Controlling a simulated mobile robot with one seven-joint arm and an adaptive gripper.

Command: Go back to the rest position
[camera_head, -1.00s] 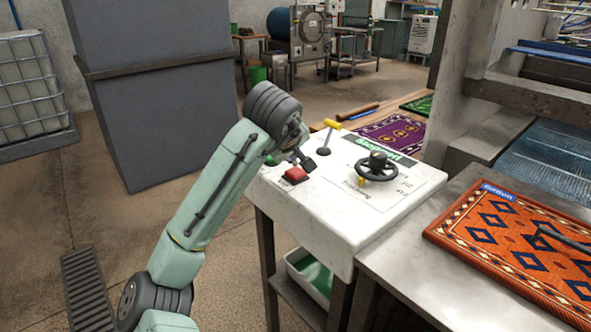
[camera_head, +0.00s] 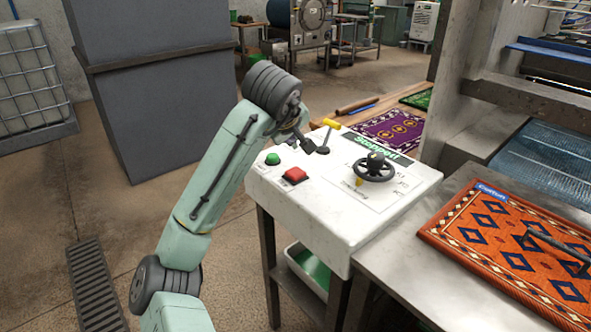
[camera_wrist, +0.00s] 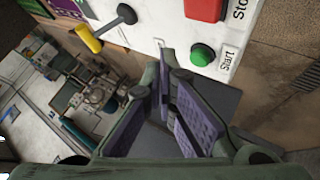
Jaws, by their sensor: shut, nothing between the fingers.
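My arm reaches up from the bottom of the head view, bent at a dark ribbed joint. My gripper (camera_head: 317,148) is beyond that joint, above the left back part of the white control panel (camera_head: 330,213). In the head view it is small and partly hidden by the wrist. In the wrist view my gripper (camera_wrist: 176,108) has its purple-grey finger pads close together, with nothing held. The green start button (camera_head: 273,159) and the red stop button (camera_head: 295,175) are in front of it, apart from the fingers. Both buttons also show at the top of the wrist view.
A yellow-tipped lever (camera_head: 327,138) stands close to my gripper. A black handwheel (camera_head: 374,167) is further right. An orange patterned rug (camera_head: 520,250) lies on the metal table at right. A tall grey cabinet (camera_head: 160,100) stands behind my arm. Floor is open at left.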

